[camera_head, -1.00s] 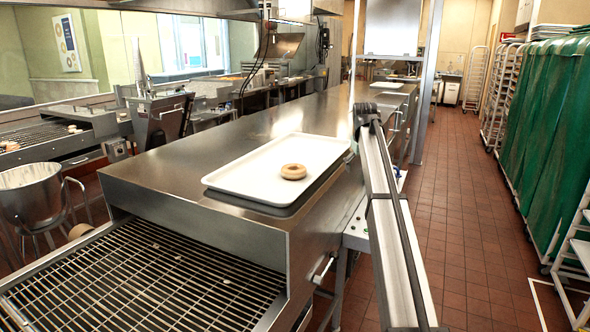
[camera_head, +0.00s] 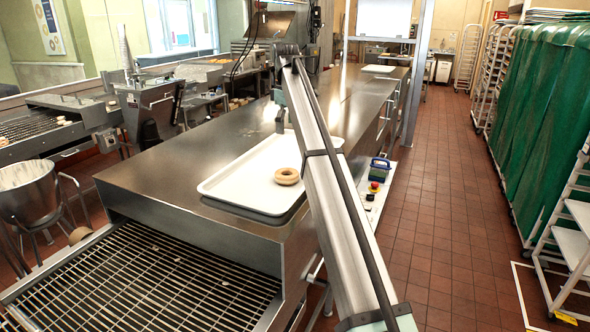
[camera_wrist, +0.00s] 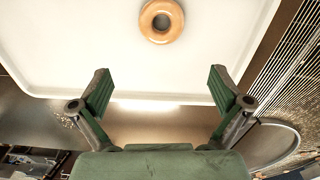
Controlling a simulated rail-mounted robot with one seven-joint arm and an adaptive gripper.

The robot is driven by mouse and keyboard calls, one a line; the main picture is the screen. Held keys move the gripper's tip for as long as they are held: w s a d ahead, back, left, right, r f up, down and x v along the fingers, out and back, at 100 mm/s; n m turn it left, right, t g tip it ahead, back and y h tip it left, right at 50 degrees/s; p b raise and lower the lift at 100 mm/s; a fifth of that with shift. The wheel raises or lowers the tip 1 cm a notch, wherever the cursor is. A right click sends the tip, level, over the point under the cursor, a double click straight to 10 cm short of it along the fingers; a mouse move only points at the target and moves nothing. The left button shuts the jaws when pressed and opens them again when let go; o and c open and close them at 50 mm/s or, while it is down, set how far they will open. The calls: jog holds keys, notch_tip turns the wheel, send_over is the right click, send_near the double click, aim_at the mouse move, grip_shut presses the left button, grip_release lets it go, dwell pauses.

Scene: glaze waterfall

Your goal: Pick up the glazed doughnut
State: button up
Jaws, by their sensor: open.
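The glazed doughnut (camera_head: 287,176) is a golden-brown ring lying flat on a white tray (camera_head: 232,185) on the steel counter. In the wrist view the doughnut (camera_wrist: 162,21) is at the top, a little right of the middle, on the bare white tray (camera_wrist: 60,50). My gripper (camera_wrist: 160,82) is open and empty, its two green finger pads wide apart. The doughnut is beyond the fingertips, not between them. In the head view my gripper (camera_head: 280,122) shows small at the end of my arm, over the far edge of the tray.
The steel counter (camera_head: 150,165) has bare room left of the tray. A wire conveyor (camera_head: 140,280) lies in front. A metal bucket (camera_head: 28,195) stands at the left. Green-covered racks (camera_head: 545,110) line the right side, with tiled floor between.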

send_over(287, 173)
jog(key=s, duration=0.2)
jog(key=f, duration=1.2)
jog(key=shift+w+p, duration=0.25)
jog(key=shift+p, duration=0.15)
notch_tip(287, 173, down, 4)
jog(key=shift+s+d+p, duration=0.1)
jog(key=shift+p, duration=1.1)
jog(key=shift+f, duration=0.65)
jog(key=c, duration=0.8)
